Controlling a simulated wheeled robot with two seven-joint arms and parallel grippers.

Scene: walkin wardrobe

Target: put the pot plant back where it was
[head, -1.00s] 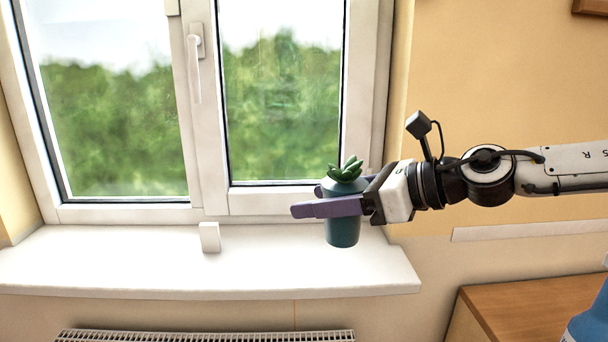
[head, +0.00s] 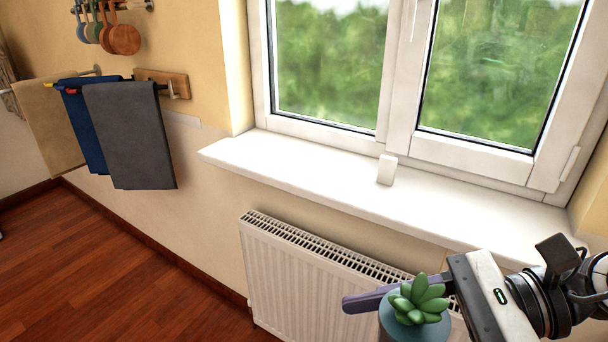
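The pot plant (head: 418,300) is a green succulent in a blue-grey pot, at the bottom right of the head view. My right gripper (head: 385,299) is shut on it, with a purple finger showing beside the pot. The pot's lower part is cut off by the picture's edge. In the picture, the plant lies in front of the radiator and lower than the white windowsill (head: 300,170). My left gripper is not in view.
A small white block (head: 387,169) stands on the sill, which is otherwise bare where visible. A white radiator (head: 290,275) is below it. Towels (head: 130,135) hang on the left wall, with several ladle-like utensils (head: 123,40) above. The wooden floor (head: 100,265) at left is clear.

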